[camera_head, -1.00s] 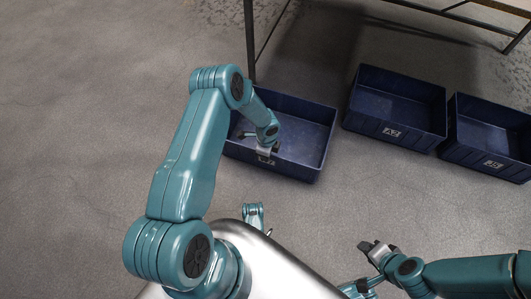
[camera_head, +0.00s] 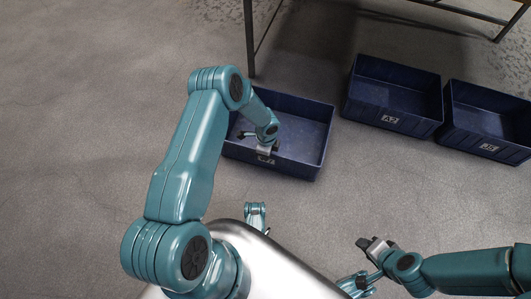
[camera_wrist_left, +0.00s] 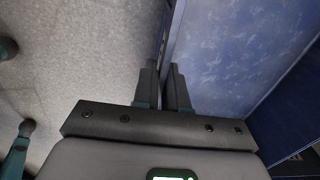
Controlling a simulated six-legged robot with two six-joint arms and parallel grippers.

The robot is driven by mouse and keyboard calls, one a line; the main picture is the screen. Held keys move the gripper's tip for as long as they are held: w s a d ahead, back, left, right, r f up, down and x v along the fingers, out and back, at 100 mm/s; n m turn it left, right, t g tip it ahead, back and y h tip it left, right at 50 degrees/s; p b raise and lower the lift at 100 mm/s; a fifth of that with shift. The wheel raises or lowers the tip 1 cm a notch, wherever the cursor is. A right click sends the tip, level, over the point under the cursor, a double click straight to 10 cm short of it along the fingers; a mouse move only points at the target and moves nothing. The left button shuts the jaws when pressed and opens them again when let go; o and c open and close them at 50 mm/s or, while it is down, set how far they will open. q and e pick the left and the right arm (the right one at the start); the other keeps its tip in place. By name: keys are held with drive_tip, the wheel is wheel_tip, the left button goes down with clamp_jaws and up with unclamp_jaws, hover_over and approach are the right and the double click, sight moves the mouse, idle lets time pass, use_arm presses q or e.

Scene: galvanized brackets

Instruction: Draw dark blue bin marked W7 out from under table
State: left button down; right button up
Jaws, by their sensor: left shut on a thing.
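A dark blue open bin (camera_head: 302,135) stands on the floor at the centre of the head view, its back left corner close to a table leg (camera_head: 249,40). My left gripper (camera_head: 267,147) is shut on the rim of its near wall. The label there is partly covered and I cannot read it fully. In the left wrist view, the two fingers (camera_wrist_left: 163,88) straddle the wall of the bin (camera_wrist_left: 235,50). The table (camera_head: 455,12) shows only as metal frame parts at the top. My right gripper (camera_head: 369,245) is apart from the bins, and its opening is unclear.
Two similar dark blue bins stand to the right, one marked A2 (camera_head: 392,97) and one (camera_head: 487,125) with a label too small to read surely. The floor (camera_head: 70,130) at left is clear. Open floor also lies in front of the bins.

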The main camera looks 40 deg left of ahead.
use_arm(q)
drive_tip(key=shift+w, duration=0.1)
drive_tip(key=c, duration=1.1)
unclamp_jaws()
use_arm(e)
drive_tip(key=shift+w, duration=0.15)
use_arm(q)
drive_tip(key=shift+r, duration=0.15)
use_arm(e)
drive_tip(key=shift+r, duration=0.1)
